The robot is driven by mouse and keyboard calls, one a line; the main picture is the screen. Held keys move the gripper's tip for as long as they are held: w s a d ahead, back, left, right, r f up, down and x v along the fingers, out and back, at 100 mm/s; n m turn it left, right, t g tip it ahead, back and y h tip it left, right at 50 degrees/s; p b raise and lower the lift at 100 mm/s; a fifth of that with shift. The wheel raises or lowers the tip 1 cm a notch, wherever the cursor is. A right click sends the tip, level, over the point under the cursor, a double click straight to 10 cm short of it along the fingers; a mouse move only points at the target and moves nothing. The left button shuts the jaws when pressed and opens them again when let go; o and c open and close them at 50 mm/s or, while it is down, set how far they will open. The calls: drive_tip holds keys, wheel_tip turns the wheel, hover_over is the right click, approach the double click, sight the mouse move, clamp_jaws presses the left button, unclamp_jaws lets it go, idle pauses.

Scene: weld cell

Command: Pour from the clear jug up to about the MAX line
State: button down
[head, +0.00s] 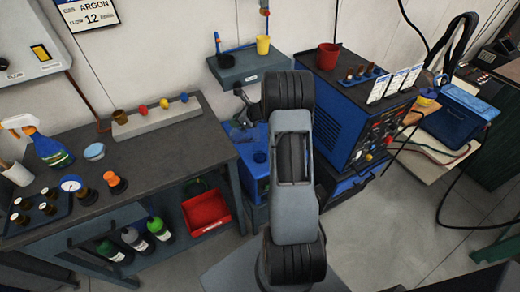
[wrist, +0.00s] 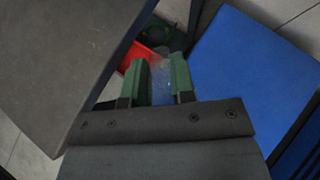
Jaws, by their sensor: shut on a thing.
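In the wrist view my gripper (wrist: 159,64) has its two green fingers on either side of a clear, faintly bluish thing, the clear jug (wrist: 162,82). My gripper is shut on it. Only a narrow part of the jug shows, so its tilt and fill level cannot be told. In the head view my own arm covers much of the middle; a faint see-through bluish shape (head: 238,132) beside it, above the blue unit, looks like the jug. The blue unit (head: 252,184) stands on the floor right of the bench. No MAX line is legible in either view.
The dark workbench (head: 150,150) is at left, with a spray bottle (head: 48,148) and several small items. A red bin (head: 206,212) sits on its lower shelf. A wall shelf (head: 250,70) holds a yellow cup (head: 263,45). A blue welder (head: 350,105) stands at right.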

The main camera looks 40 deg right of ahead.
drive_tip(key=shift+s+d+t+y+b, duration=0.2)
drive_tip(key=shift+s+t+y+b, duration=0.25)
drive_tip(key=shift+b, duration=0.9)
drive_tip(key=shift+w+r, duration=0.15)
drive_tip(key=shift+w, duration=0.05)
drive_tip(key=shift+w+a, duration=0.1)
drive_tip(key=shift+t+b, duration=0.35)
drive_tip(key=shift+b, duration=0.5)
drive_tip(key=shift+s+b, duration=0.2)
drive_tip(key=shift+b, duration=0.15)
drive_tip(key=shift+w, duration=0.1)
drive_tip(key=shift+s+d+r+t+y+b, duration=0.35)
drive_tip(key=shift+s+r+t+y+b, duration=0.15)
drive_tip(key=shift+t+b, duration=0.3)
idle(2.2)
